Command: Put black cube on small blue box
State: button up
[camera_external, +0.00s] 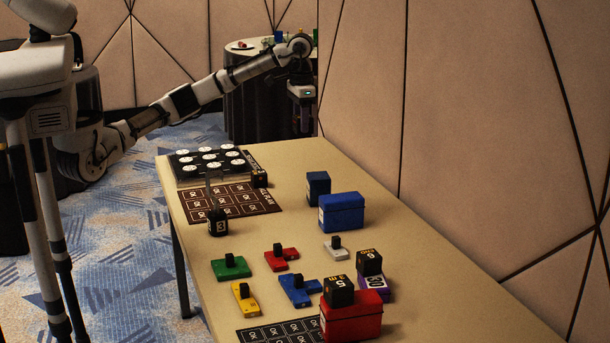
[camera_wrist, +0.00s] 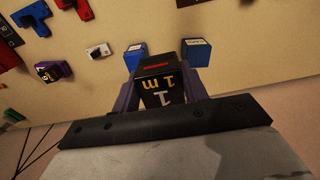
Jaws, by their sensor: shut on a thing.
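My gripper (camera_external: 303,118) hangs in the air at the far end of my outstretched arm, past the far part of the table. The cube is hard to make out in the external view. The small blue box (camera_external: 318,188) stands on the table behind a larger blue box (camera_external: 342,211). In the wrist view the small blue box (camera_wrist: 195,52) appears beyond the cube to the right, apart from it, and the larger one (camera_wrist: 137,55) to the left.
Other black cubes (camera_external: 339,291) sit on a red box (camera_external: 352,316) and a purple box (camera_external: 372,284). Several coloured pieces with knobs lie midtable. A panelled wall (camera_external: 460,140) runs along the right.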

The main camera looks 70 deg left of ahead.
jog(key=w+d+r, duration=0.3)
jog(key=w+d, duration=0.2)
jog(key=d, duration=0.3)
send_over(329, 197)
notch_tip(329, 197, down, 15)
jog(key=shift+s+r, duration=0.1)
jog(key=shift+r, duration=0.1)
jog(key=shift+d+f, duration=0.1)
jog(key=shift+f, duration=2.45)
jog(key=shift+f, duration=0.15)
jog(key=o, duration=1)
notch_tip(329, 197, up, 12)
jog(key=b, duration=0.1)
jog(key=shift+r, duration=0.2)
